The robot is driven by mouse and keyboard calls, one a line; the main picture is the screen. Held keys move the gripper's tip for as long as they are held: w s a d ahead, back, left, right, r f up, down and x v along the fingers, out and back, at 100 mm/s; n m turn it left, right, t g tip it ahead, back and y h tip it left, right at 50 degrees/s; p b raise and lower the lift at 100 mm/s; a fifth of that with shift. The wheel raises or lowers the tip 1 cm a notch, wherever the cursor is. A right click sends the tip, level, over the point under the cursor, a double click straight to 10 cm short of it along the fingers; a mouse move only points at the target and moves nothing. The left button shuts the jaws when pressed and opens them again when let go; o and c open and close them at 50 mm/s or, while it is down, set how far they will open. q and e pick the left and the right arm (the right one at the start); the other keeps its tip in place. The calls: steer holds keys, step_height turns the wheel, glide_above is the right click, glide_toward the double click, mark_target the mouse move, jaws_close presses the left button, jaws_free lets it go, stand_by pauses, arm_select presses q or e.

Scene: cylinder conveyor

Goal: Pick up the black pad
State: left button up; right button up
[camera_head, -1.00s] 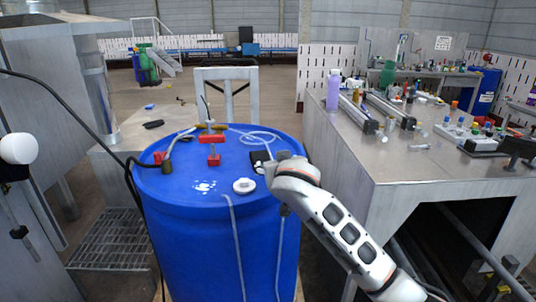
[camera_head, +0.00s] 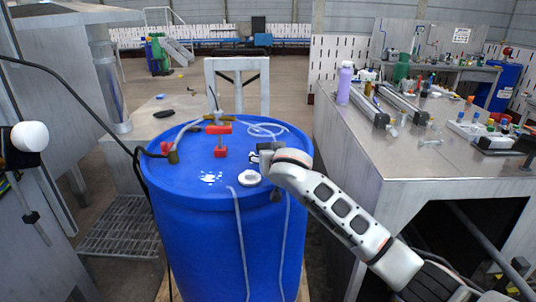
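A flat black thing (camera_head: 164,114) lies on the grey table left of and behind the blue barrel; it may be the black pad. My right arm reaches in from the lower right over the blue barrel (camera_head: 215,235). My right gripper (camera_head: 254,157) is above or at the right part of the barrel's top, well away from that black thing. It is small and partly hidden by its own wrist, so whether its fingers are open or shut is unclear. Dark parts show beside it. My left gripper is not in view; a white rounded part, likely of my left arm, is at the left edge.
On the barrel top are red valves (camera_head: 219,130), a white cap (camera_head: 249,177) and clear tubing (camera_head: 268,130). A black cable (camera_head: 75,95) crosses at the left. The right workbench (camera_head: 425,160) holds a purple bottle (camera_head: 344,83) and several small parts.

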steer(key=shift+w+a+f, duration=0.1)
steer(key=shift+w, duration=0.3)
steer(key=c, duration=1)
